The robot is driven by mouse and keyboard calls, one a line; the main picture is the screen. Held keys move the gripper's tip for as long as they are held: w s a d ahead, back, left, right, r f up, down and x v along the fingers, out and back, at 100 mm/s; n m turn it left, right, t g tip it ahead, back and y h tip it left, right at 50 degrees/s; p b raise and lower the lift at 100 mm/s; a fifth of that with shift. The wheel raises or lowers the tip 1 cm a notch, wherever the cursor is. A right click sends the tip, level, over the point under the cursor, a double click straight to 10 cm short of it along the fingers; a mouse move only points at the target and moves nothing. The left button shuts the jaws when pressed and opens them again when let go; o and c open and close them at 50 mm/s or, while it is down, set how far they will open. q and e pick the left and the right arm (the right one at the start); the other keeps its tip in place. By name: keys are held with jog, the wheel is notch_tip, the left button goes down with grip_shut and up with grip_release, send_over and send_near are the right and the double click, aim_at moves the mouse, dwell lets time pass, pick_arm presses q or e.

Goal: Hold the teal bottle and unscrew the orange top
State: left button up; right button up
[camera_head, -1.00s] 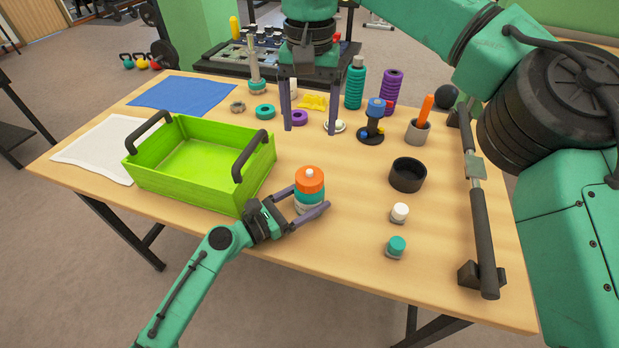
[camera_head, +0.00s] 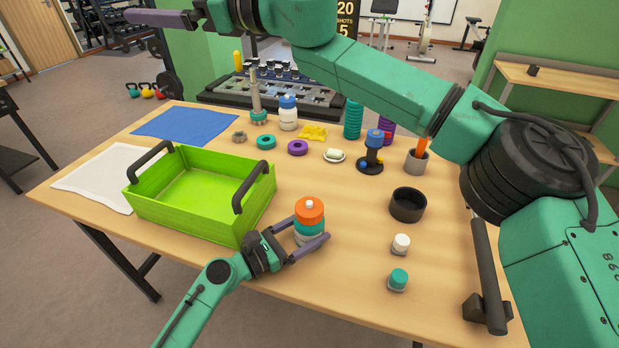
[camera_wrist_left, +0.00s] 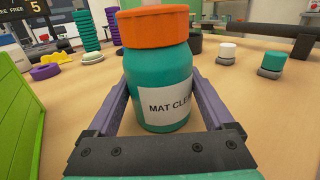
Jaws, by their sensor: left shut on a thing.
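The teal bottle (camera_head: 309,229) stands upright near the table's front edge, with the orange top (camera_head: 309,208) on it. In the left wrist view the bottle (camera_wrist_left: 158,72) carries a white label reading "MAT CLE…", and the orange top (camera_wrist_left: 155,27) sits on its neck. My left gripper (camera_head: 306,243) is shut around the bottle's body, one finger on each side, below the top. My right gripper (camera_head: 160,18) is high at the upper left of the head view, far from the bottle.
A green crate (camera_head: 180,208) with dark handles stands left of the bottle. A black ring-shaped cup (camera_head: 407,205), a white-capped jar (camera_head: 401,244) and a teal-capped jar (camera_head: 398,280) stand to the right. Several small items line the back.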

jog(key=w+d+m+t+h, duration=0.7)
jog(key=w+m+t, duration=0.4)
jog(key=m, duration=1)
jog(key=m+g+h, duration=1.1)
jog(key=m+g, duration=0.5)
jog(key=m, duration=0.1)
send_over(310, 202)
notch_tip(310, 202, down, 30)
jog(key=shift+s+r, duration=0.1)
jog(key=shift+r, duration=0.15)
notch_tip(310, 202, down, 4)
jog(key=shift+r, duration=0.1)
jog(key=shift+m, duration=0.6)
jog(key=shift+f, duration=1.2)
